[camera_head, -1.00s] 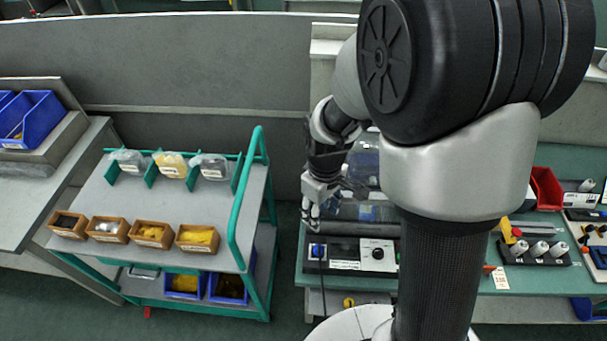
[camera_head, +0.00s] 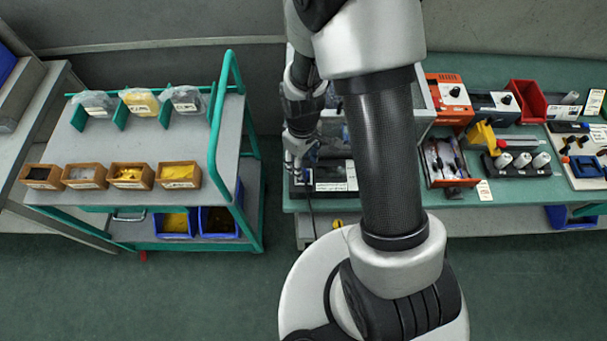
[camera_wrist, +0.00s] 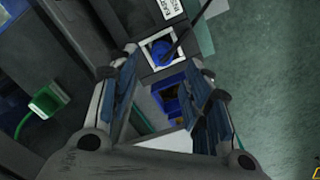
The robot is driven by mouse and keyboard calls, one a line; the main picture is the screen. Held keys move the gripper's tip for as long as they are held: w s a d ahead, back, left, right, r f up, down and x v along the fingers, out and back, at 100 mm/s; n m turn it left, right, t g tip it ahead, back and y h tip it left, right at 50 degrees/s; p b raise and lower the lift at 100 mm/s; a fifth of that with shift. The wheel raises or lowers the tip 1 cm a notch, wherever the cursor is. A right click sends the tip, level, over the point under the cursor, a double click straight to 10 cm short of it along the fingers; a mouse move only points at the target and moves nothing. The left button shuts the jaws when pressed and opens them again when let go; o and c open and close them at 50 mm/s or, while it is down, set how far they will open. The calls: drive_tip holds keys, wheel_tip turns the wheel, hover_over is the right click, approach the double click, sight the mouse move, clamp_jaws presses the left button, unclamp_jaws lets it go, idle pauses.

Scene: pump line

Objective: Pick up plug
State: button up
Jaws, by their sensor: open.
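The plug appears as a blue square piece (camera_wrist: 161,48) with a black cable, seated in the dark unit near the bench edge. In the wrist view it lies just beyond and between the fingertips of my gripper (camera_wrist: 161,66). My gripper is open, with blue-padded fingers and nothing between them. In the head view my gripper (camera_head: 296,160) points down over the left end of the black unit (camera_head: 332,176). The plug is hidden there behind the gripper. The black cable (camera_head: 309,200) hangs down over the bench's front edge.
A green cart (camera_head: 190,128) with small bins stands to the left, a gap away from the bench. An orange unit (camera_head: 450,98), a red bin (camera_head: 527,100) and trays stand on the bench to the right. A green connector (camera_wrist: 47,102) shows at left in the wrist view.

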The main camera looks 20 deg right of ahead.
wheel_tip(320, 180, down, 4)
drive_tip(key=shift+s+f+b, duration=0.1)
drive_tip(key=shift+f+b, duration=0.15)
drive_tip(key=shift+b, duration=0.4)
clamp_jaws()
